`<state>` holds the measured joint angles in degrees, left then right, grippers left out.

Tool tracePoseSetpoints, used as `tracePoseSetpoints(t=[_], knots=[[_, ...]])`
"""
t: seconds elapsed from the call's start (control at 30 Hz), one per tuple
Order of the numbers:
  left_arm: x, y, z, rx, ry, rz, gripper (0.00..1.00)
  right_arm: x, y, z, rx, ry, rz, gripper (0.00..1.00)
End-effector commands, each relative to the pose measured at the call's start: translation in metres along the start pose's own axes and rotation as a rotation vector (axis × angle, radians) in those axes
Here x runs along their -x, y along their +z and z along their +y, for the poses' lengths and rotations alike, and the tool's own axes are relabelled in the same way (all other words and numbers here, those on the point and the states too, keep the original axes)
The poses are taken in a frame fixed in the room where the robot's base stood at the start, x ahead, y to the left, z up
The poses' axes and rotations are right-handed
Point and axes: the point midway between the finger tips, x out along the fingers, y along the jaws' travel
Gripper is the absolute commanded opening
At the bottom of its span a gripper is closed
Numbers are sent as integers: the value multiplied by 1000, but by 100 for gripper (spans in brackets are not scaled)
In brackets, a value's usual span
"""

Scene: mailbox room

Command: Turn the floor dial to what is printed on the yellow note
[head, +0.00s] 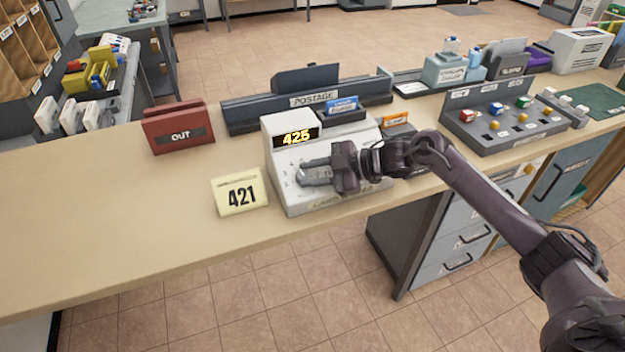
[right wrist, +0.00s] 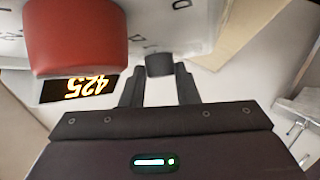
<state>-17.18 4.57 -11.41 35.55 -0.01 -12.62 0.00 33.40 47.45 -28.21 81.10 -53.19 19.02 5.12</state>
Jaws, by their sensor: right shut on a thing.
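The yellow note (head: 240,197) stands on the counter and reads 421. Right of it is a white machine (head: 290,190) whose lit display (head: 296,137) reads 425. The display also shows upside down in the right wrist view (right wrist: 80,88). My right gripper (head: 306,172) reaches in from the right, low over the machine's sloped face. In the right wrist view, its fingers are shut on a small dark knob (right wrist: 159,64), apparently the floor dial. My gripper hides the knob in the head view. My left gripper is out of view.
A red OUT holder (head: 180,128) stands behind the note. Behind the machine is a dark POSTAGE rack (head: 240,115). A grey button panel (head: 500,135) is at right. A red rounded thing (right wrist: 72,35) fills the wrist view's upper left. The counter's left is clear.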

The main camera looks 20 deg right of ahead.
Motion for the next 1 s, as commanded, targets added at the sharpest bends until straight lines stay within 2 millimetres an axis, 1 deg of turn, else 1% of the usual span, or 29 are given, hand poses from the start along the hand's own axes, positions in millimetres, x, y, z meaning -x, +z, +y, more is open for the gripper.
tracePoseSetpoints(t=[0.03,0.13,0.57,0.6,0.73,0.77,1.0], knots=[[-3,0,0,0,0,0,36,-1,1,0,7,-10,-1,5],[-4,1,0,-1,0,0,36,-1,0,0,16,-23,-1,5],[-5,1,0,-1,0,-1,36,-1,-1,0,19,-31,-1,5],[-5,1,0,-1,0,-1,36,-1,-1,0,19,-31,-1,29],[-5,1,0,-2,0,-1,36,-1,-1,0,20,-31,-1,46],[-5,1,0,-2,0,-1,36,-1,-1,0,20,-31,-1,50],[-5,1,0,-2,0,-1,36,0,0,0,20,-30,-1,50]])
